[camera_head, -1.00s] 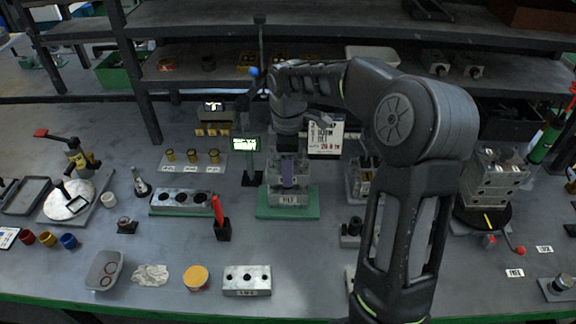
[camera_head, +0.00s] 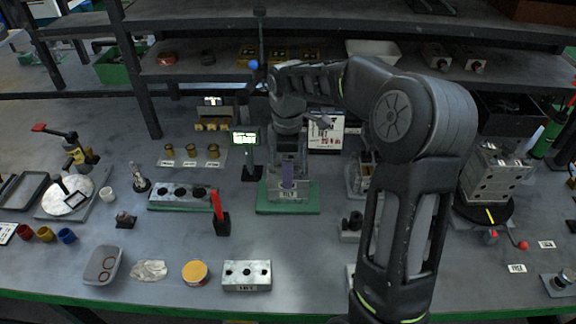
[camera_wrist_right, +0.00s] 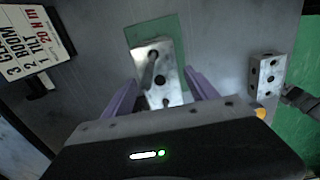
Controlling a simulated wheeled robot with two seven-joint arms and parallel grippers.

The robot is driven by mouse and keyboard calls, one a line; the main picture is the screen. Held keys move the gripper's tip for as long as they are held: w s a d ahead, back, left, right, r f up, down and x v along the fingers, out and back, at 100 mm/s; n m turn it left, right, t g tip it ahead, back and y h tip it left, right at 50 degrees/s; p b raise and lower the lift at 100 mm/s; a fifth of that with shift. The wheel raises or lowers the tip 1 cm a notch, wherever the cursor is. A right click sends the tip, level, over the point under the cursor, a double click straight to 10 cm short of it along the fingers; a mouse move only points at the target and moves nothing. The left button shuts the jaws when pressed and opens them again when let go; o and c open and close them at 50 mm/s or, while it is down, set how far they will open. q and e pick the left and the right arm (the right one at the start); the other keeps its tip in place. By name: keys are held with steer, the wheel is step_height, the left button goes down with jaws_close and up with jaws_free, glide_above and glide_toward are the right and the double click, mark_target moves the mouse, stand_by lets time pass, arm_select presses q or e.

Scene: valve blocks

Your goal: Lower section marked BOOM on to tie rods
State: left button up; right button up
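My right arm reaches over from the lower right to the assembly stand. Its gripper (camera_wrist_right: 160,82) has purple fingers closed along both sides of a grey metal section (camera_wrist_right: 172,93), which I take as the BOOM section; its marking is hidden behind the near finger. The section is above the section marked TILT (camera_head: 273,193), on the green base (camera_head: 262,209). I cannot tell whether the two sections touch. My left gripper is out of view.
An order sign (camera_head: 326,134) stands behind the base at the right, and a small lit display (camera_head: 244,138) at the left. A stacked block (camera_head: 495,175) sits on a turntable at the right.

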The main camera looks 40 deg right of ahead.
steer(key=shift+o, duration=0.9)
step_height(320, 180, up, 8)
steer(key=shift+f, duration=0.1)
stand_by(0.6)
